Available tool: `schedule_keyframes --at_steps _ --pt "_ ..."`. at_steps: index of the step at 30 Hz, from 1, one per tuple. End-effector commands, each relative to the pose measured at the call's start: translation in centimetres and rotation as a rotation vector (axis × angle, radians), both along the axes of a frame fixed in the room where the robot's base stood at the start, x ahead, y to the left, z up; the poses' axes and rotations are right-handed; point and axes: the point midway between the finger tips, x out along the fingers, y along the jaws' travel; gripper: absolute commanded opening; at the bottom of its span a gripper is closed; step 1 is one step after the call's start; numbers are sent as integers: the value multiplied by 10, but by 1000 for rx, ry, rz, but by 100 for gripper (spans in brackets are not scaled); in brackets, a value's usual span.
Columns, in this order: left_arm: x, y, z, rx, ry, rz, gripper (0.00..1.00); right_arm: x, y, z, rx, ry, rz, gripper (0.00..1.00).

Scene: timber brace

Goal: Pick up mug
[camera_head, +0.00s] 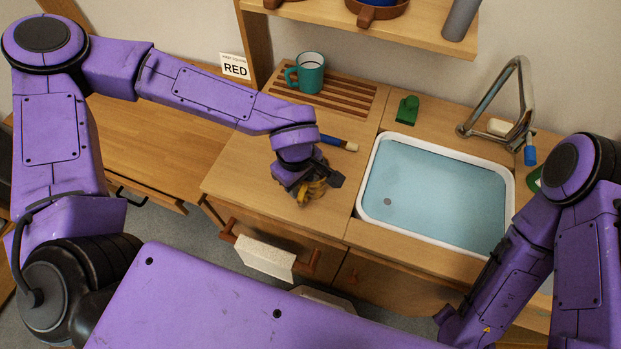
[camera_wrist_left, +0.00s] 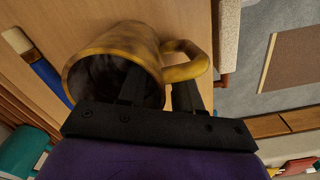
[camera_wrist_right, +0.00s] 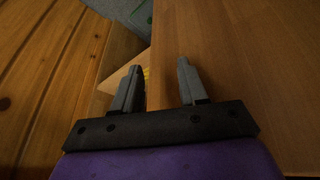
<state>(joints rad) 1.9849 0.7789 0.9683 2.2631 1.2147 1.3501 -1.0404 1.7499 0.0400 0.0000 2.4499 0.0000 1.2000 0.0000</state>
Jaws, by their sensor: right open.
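A mottled yellow mug (camera_head: 314,191) stands on the wooden counter, mostly hidden under my left gripper (camera_head: 306,187) in the head view. In the left wrist view the yellow mug (camera_wrist_left: 118,50) shows its dark opening towards the camera and its handle to the right. My left gripper (camera_wrist_left: 160,95) has one finger in the mug's mouth and the other outside, by the handle; whether they press on the wall is unclear. A teal mug (camera_head: 308,73) stands on the slatted board. My right gripper (camera_wrist_right: 158,85) is open and empty beside a wooden surface.
A sink (camera_head: 430,195) with bluish water and a metal tap lies right of the yellow mug. A blue-handled brush (camera_head: 338,142) lies behind the mug. A green object (camera_head: 407,109) stands behind the sink. A towel (camera_head: 264,256) hangs at the counter front.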

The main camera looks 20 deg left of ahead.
Motion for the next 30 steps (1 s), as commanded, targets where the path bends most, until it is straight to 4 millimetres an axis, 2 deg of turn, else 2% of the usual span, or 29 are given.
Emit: schedule_keyframes --at_steps 3,4,6,7,20,23,26,30 --pt "0 0 0 0 0 0 34 0 0 0 0 0 0 43" --pt "0 0 0 0 0 0 31 0 0 0 0 0 0 43" --pt "0 0 0 0 0 -1 8 0 0 0 0 0 0 43" --pt "0 0 0 0 0 -1 0 0 0 0 0 0 0 43" --pt "1 -1 6 0 -2 -1 0 0 0 1 0 0 0 43" --pt "2 -1 17 0 -4 2 0 0 0 2 0 0 0 43" --pt "1 -1 37 -1 -5 0 0 0 0 3 0 0 0 43" --pt "-26 -1 66 -1 -6 -3 0 0 0 2 0 0 0 43"
